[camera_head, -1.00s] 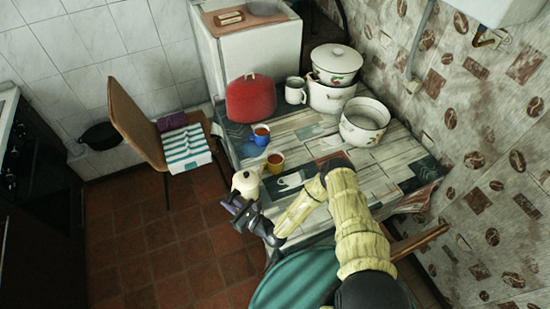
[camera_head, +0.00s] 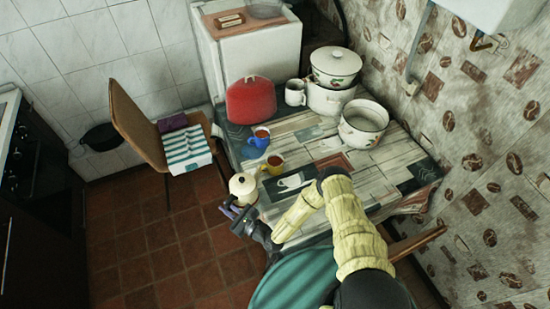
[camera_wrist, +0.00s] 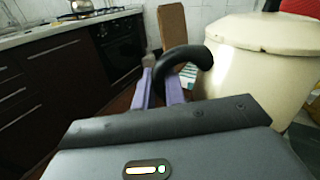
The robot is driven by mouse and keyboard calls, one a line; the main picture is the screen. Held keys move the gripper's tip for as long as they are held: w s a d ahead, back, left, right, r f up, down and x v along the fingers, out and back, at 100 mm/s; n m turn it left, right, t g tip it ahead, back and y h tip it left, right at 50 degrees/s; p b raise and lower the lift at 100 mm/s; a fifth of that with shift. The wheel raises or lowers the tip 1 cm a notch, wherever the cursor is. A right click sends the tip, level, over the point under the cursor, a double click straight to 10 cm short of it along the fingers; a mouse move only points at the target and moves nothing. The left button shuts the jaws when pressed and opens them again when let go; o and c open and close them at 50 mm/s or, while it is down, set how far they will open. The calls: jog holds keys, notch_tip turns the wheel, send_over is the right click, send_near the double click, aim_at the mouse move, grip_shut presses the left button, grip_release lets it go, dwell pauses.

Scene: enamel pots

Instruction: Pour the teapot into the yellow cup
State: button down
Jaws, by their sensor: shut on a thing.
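The cream teapot (camera_head: 243,188) is at the table's left edge, just in front of the yellow cup. My gripper (camera_head: 231,210) is shut on its black handle, left of the body. In the wrist view the teapot's pale body (camera_wrist: 255,75) fills the right side, and its dark curved handle (camera_wrist: 190,55) passes at the purple fingers (camera_wrist: 160,85). The teapot looks close to upright; its spout is hidden. I cannot tell whether its base is clear of the table. The yellow cup (camera_head: 272,166) stands upright on the table with reddish-brown contents.
A red cosy-like object (camera_head: 250,99), a pale mug (camera_head: 295,92) and white pots (camera_head: 363,124) stand farther back. A chair (camera_head: 145,135) is left. The table's middle (camera_head: 320,148) is mostly clear.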

aim_at(226, 206)
notch_tip(226, 206, up, 3)
jog(key=shift+w+f+p, duration=0.1)
jog(key=shift+w+p, duration=0.05)
jog(key=shift+p, duration=0.65)
jog(key=shift+r, duration=0.25)
jog(key=shift+a, duration=0.15)
jog(key=shift+f, duration=0.1)
jog(key=shift+s, duration=0.2)
